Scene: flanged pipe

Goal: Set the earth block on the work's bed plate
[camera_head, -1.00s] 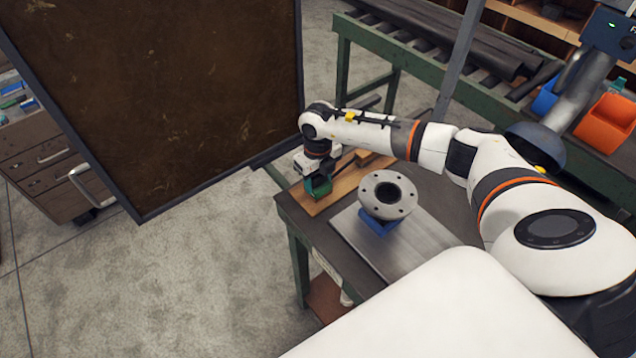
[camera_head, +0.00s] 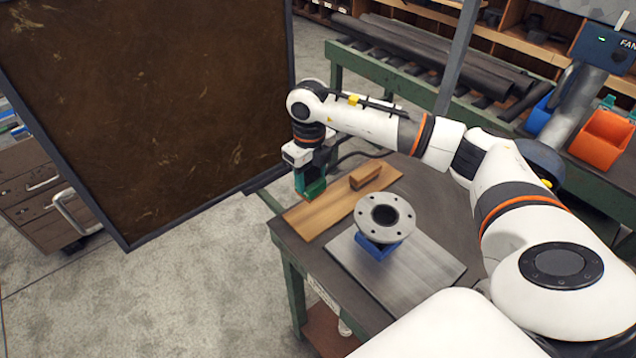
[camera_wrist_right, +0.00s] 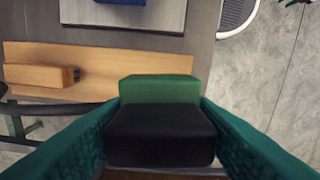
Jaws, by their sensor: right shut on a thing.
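The earth block, green with a dark face (camera_wrist_right: 160,130), is between the two teal fingers of my right gripper (camera_head: 312,190) (camera_wrist_right: 160,128). The gripper is shut on it and points down. In the head view the green block (camera_head: 315,188) appears raised above the far left part of a wooden board. The bed plate (camera_head: 425,275) is the bare grey metal plate on the table, nearer than the board. It also shows at the top of the wrist view (camera_wrist_right: 85,14). My left gripper is not in view.
A grey flanged pipe (camera_head: 399,231) stands on a blue support (camera_head: 372,249) on the plate. The wooden board (camera_head: 322,212) carries a small wooden block (camera_head: 366,174). A dark framed panel (camera_head: 150,110) stands left. The plate's near right part is clear.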

